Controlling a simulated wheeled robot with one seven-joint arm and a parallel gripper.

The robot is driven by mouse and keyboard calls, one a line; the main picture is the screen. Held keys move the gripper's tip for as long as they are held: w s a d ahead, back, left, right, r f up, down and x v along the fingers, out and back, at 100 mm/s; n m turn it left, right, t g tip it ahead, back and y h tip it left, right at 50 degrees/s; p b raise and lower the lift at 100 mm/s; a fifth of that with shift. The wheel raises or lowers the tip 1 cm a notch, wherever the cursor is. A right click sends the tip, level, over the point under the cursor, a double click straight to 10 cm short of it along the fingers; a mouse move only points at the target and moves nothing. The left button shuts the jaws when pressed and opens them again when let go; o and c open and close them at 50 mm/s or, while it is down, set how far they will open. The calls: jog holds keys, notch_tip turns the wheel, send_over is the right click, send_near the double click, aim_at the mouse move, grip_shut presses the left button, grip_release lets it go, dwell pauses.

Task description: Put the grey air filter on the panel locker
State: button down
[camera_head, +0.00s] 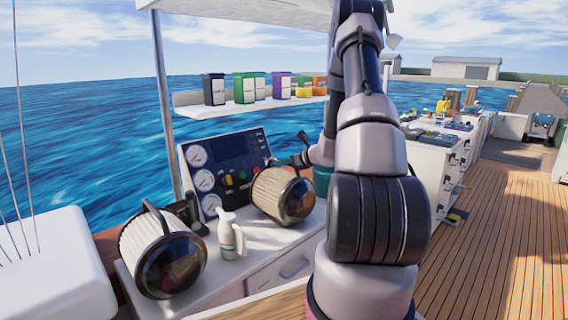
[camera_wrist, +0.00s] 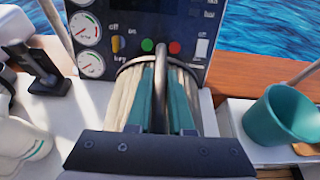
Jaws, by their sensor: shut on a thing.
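Two ribbed air filters with dark, glossy end caps show in the head view. The paler, greyer one (camera_head: 138,232) sits at the left end of the white panel locker (camera_head: 262,278). The creamier one (camera_head: 268,192) is in front of the gauge panel, over the locker's right part. My gripper (camera_wrist: 163,78) is shut on the handle (camera_wrist: 160,65) of this second filter, with teal fingers on both sides of it. The held filter's ribbed body (camera_wrist: 122,92) shows below the fingers. I cannot tell whether it touches the locker top.
A white spray bottle (camera_head: 231,235) stands between the filters. The gauge panel (camera_head: 228,165) rises behind. A teal cup (camera_wrist: 278,118) is right of the held filter. A shelf (camera_head: 245,107) with colored containers hangs above.

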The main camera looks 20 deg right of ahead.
jog(key=c, duration=0.8)
grip_release()
jog(key=shift+f, duration=0.1)
jog(key=v, duration=1.1)
jog(key=s+a+r+n+g+y, duration=0.25)
jog(key=s+a+r+n, duration=0.35)
jog(key=a, duration=0.4)
jog(key=s+a+r+n+g+y, duration=0.2)
jog(key=s+a+r+n+g, duration=0.15)
jog(key=a+r+n, duration=0.5)
jog(key=s+a+r+n+h, duration=0.1)
jog(key=s+r+n+h, duration=0.2)
jog(key=s, duration=0.6)
jog(key=s+a+r+n+h, duration=0.2)
jog(key=s+r+n+h, duration=0.2)
jog(key=s+r+n, duration=0.2)
jog(key=s+n, duration=0.2)
jog(key=n, duration=0.2)
jog(key=shift+s+r, duration=0.4)
